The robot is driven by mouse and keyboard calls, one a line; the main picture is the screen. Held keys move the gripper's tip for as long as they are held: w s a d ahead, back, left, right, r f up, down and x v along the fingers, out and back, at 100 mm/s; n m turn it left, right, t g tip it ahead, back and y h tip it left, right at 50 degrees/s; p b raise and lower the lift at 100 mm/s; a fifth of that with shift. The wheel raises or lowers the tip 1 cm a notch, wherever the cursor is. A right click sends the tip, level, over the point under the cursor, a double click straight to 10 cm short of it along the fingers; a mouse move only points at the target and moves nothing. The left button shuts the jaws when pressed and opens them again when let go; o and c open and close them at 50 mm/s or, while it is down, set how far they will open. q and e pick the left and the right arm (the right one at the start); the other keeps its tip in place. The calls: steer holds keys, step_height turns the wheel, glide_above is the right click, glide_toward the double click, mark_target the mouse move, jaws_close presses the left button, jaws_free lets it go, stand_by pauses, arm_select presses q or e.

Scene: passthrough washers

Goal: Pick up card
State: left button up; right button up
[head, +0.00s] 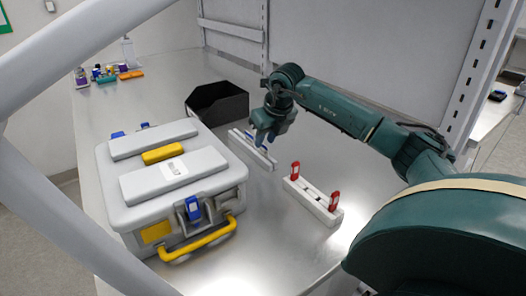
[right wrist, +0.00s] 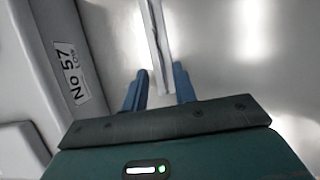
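No separate card can be made out for certain. A small white label with dark print (head: 174,168) lies on the lid of the grey case (head: 120,208). In the right wrist view a white label reading "No 57" (right wrist: 71,72) shows on a grey surface at the left. My right gripper (head: 262,138) is at a narrow pale holder (head: 238,142) right of the case. In the right wrist view its blue fingers (right wrist: 160,84) are apart, with a thin pale strip (right wrist: 156,35) between them. I cannot tell whether they touch it. My left gripper is not in view.
A second pale holder with red clips (head: 314,203) lies to the right. A black open bin (head: 220,104) stands behind. Small coloured items (head: 106,75) and a bottle (head: 128,52) stand at the far left. The steel table is clear in front of the holders.

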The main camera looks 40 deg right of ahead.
steer(key=shift+x, duration=0.8)
steer(key=shift+c, duration=0.5)
jaws_close()
